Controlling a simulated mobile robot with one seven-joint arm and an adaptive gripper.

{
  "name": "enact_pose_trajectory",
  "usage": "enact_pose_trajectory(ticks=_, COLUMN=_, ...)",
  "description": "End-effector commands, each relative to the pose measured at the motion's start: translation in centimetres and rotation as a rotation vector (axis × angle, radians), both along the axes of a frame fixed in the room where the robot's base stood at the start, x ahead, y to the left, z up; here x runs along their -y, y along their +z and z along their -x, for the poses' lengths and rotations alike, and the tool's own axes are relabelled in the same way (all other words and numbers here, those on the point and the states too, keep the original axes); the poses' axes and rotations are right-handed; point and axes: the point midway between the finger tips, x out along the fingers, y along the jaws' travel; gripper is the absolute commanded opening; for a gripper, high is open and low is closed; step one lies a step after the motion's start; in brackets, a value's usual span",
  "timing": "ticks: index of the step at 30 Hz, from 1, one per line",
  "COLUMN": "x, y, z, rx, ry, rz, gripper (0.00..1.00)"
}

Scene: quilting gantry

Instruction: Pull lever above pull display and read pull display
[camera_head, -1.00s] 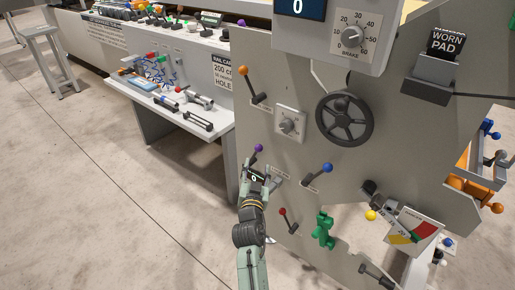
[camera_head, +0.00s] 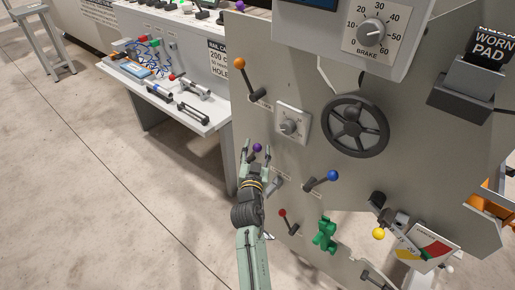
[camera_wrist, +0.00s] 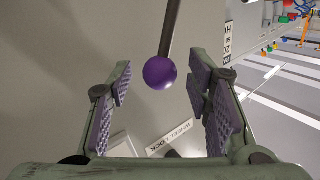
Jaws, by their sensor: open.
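A lever with a purple ball knob (camera_head: 257,147) stands on the grey side panel. My gripper (camera_head: 257,156) is at it, with one finger on each side of the knob. In the wrist view, the purple ball (camera_wrist: 160,72) sits between and slightly beyond the spread fingers of my gripper (camera_wrist: 162,98), with gaps on both sides. Its dark rod runs up out of the picture. My gripper is open and holds nothing. The small pull display below this lever is hidden behind my gripper in the head view, so its reading does not show.
On the panel, an orange-knobbed lever (camera_head: 254,80), a dial (camera_head: 289,127) and a black handwheel (camera_head: 356,126) are above. A blue-knobbed lever (camera_head: 322,181), a red-knobbed lever (camera_head: 288,222) and a green part (camera_head: 324,235) are nearby. A wheel lock label (camera_wrist: 170,138) lies below the knob.

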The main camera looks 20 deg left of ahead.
Motion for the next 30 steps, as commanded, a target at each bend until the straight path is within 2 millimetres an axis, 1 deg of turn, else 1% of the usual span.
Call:
enact_pose_trajectory(ticks=2, x=0.01, y=0.00, z=0.00, rx=0.000, ry=0.000, rz=0.000, gripper=0.45)
enact_pose_trajectory(ticks=22, x=0.01, y=0.01, z=-0.01, rx=0.000, ry=0.000, rz=0.000, gripper=0.00)
enact_pose_trajectory(ticks=30, x=0.02, y=0.02, z=-0.03, rx=0.000, ry=0.000, rz=0.000, gripper=0.00)
